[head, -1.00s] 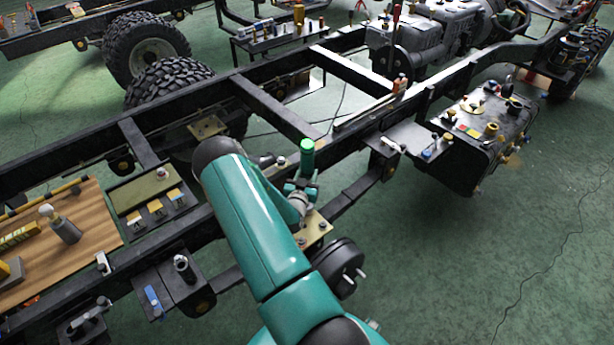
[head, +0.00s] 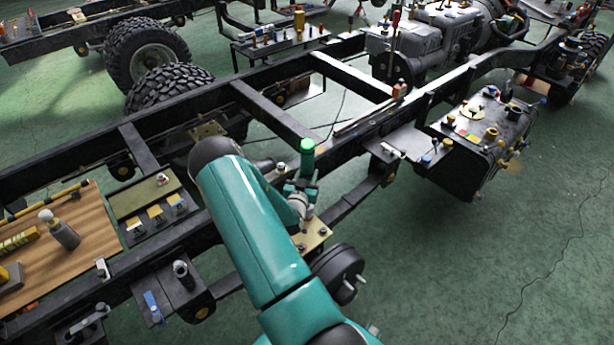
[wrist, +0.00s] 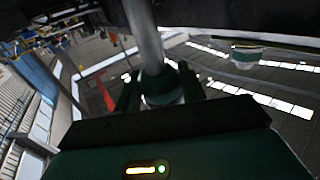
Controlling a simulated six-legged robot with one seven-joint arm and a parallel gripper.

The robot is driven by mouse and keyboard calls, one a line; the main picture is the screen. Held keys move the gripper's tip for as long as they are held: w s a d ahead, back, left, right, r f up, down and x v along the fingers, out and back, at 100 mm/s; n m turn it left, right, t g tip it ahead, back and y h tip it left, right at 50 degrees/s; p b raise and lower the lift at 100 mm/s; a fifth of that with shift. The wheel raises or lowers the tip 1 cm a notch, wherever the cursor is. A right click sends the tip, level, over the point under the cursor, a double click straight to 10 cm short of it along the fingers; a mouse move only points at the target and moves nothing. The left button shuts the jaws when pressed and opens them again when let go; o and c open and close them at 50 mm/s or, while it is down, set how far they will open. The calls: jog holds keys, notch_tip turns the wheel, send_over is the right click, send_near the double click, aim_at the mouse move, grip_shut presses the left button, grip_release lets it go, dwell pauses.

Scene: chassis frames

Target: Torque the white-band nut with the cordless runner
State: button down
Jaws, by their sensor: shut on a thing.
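My gripper (head: 300,190) is shut on an upright green tool with a bright green top (head: 307,160), which I take to be the cordless runner. In the wrist view, its grey shaft and green collar (wrist: 160,88) stand between my dark fingers (wrist: 160,92). The tool is beside a brass-coloured plate (head: 316,236) on the frame rail, which carries several dark nuts or studs. I cannot make out a white band on any nut. My arm hides part of the plate, and the tool's lower end is not clear.
A dark round canister (head: 338,270) hangs just below the plate. The black chassis rail (head: 345,150) runs past the tool. A wooden board (head: 85,235) with tools lies at left, and a dark tank (head: 485,140) with fittings at right. The green floor at lower right is clear.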

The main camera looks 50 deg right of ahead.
aim_at(306, 169)
jog(key=shift+r, duration=2.5)
